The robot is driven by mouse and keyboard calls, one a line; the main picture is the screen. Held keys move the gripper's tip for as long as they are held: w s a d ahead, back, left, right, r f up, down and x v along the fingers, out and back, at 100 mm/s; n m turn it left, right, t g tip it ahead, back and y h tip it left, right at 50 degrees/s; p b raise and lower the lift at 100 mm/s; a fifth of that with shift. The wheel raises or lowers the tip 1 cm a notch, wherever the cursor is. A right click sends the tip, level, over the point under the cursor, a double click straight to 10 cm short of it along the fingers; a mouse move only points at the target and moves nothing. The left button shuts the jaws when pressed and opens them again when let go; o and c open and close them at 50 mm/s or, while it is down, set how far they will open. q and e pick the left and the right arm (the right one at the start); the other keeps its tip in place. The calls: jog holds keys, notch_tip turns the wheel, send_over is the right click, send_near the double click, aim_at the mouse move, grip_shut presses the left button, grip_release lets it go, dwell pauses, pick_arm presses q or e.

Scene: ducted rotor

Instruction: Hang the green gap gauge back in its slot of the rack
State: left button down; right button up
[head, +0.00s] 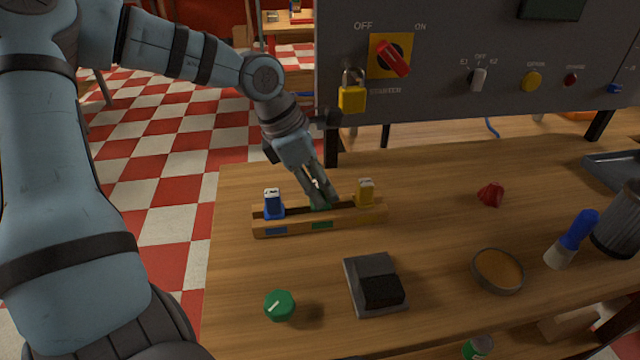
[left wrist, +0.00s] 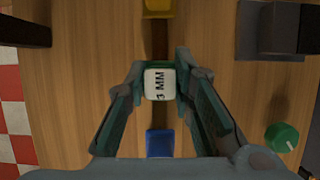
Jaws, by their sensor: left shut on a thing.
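The wooden rack (head: 262,231) stands on the table with blue, green and yellow labels on its front. A blue gauge (head: 273,203) stands in its left part and a yellow gauge (head: 365,192) in its right part. My left gripper (head: 322,203) is shut on the green gap gauge (head: 319,207), at the middle of the rack above the green label. In the left wrist view the green gauge's white top (left wrist: 160,84) reads "3 MM" between the two fingers, in line with the slot. How deep the gauge sits is hidden by the fingers. My right gripper is not in view.
A green knob (head: 280,305) and a grey-black block (head: 375,284) lie in front of the rack. A round dish (head: 497,271), a red piece (head: 490,194) and a blue-handled brush (head: 571,238) lie to the right. A control panel (head: 450,70) stands behind the rack.

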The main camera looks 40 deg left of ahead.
pick_arm(q)
jog(key=shift+f+b, duration=0.45)
jog(key=shift+f, duration=0.05)
dwell(0.6)
jog(key=c, duration=1.3)
grip_release()
jog(key=v, duration=1.2)
